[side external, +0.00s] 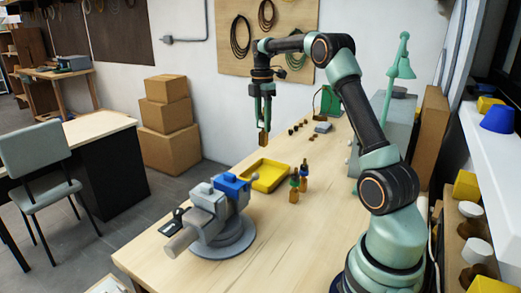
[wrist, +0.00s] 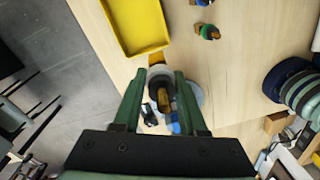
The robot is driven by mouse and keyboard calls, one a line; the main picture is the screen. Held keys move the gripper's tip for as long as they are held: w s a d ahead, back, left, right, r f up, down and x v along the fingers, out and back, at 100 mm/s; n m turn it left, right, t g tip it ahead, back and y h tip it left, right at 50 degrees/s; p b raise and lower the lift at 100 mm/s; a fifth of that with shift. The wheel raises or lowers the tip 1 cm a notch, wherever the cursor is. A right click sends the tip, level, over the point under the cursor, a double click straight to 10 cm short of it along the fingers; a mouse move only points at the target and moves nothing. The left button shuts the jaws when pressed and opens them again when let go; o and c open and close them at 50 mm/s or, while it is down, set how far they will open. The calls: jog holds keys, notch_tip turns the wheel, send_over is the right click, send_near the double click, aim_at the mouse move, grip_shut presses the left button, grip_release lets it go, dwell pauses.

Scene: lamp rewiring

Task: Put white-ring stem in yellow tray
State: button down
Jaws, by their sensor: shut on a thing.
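In the side view the stem's brass end (side external: 264,138) hangs below the fingers. The shallow yellow tray (side external: 254,187) lies empty on the table, lower in the side view than the held stem. In the wrist view the yellow tray (wrist: 160,47) is beyond the fingertips, up and left.
Two other stems, one with a green ring (side external: 294,182) and one with a blue ring (side external: 304,172), stand right of the tray. A grey vise with blue jaws (side external: 232,187) stands nearer the camera. Small parts and a green lamp (side external: 401,65) are farther back.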

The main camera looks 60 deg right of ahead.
notch_tip(320, 180, down, 16)
jog(key=shift+f, duration=0.1)
dwell(0.5)
jog(key=shift+f, duration=0.1)
jog(key=shift+c, duration=2.3)
grip_release()
